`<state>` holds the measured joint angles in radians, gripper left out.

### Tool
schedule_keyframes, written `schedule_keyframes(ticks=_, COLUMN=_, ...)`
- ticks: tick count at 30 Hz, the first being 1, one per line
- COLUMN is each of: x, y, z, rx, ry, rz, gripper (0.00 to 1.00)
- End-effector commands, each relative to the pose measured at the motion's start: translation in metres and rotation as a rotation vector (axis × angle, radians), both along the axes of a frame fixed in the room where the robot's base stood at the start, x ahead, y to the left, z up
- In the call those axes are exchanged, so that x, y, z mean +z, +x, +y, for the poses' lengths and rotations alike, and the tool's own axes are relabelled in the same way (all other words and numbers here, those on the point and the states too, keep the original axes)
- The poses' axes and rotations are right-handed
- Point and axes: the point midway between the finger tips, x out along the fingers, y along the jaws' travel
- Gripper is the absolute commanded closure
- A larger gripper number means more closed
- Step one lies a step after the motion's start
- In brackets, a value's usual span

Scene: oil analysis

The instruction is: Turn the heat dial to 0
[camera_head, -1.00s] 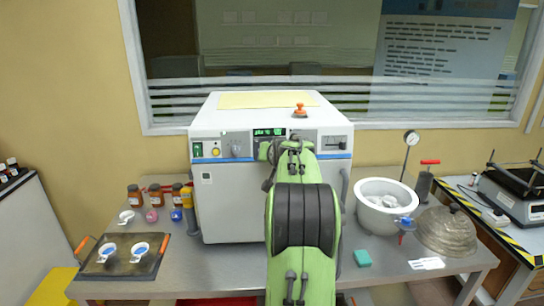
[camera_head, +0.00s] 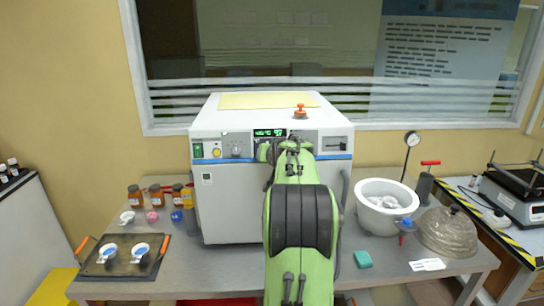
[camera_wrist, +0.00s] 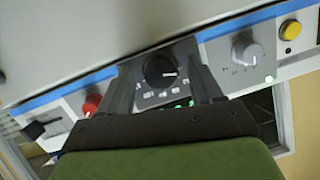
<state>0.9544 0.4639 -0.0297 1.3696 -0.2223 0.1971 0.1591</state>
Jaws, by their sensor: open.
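A black dial (camera_wrist: 160,71) with a white pointer and small markings sits on the front panel of the white oven-like machine (camera_head: 225,205). My gripper (camera_wrist: 163,66) is open, with one finger on each side of this dial; whether they touch it I cannot tell. The dial's numbers are too small to read. In the head view my gripper (camera_head: 270,152) is at the panel, below the green display (camera_head: 269,133), and my arm hides the dial. A grey dial (camera_head: 236,150) is on the panel to the left; it also shows in the wrist view (camera_wrist: 245,50).
A red knob (camera_wrist: 92,104) and a yellow button (camera_wrist: 290,30) lie along the panel. An orange-topped knob (camera_head: 300,111) stands on the machine. A white pot (camera_head: 385,205) stands to the right, and a dark tray (camera_head: 122,268) with two small dishes lies at front left.

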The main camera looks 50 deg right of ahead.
Motion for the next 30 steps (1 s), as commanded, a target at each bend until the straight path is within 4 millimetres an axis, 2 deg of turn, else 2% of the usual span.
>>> schedule_keyframes(ticks=4, x=0.002, y=-0.002, z=0.001, rx=0.0, ry=-0.001, rz=-0.001, gripper=0.35)
schedule_keyframes(ticks=7, x=0.009, y=-0.011, z=0.01, rx=-0.002, ry=-0.003, rz=-0.002, gripper=0.35)
schedule_keyframes(ticks=21, x=0.062, y=-0.093, z=0.085, rx=-0.001, ry=-0.002, rz=-0.002, gripper=0.35)
schedule_keyframes(ticks=25, x=0.068, y=-0.102, z=0.094, rx=0.0, ry=-0.001, rz=-0.001, gripper=0.35)
schedule_keyframes(ticks=30, x=0.069, y=-0.104, z=0.096, rx=0.0, ry=0.001, rz=0.001, gripper=0.35)
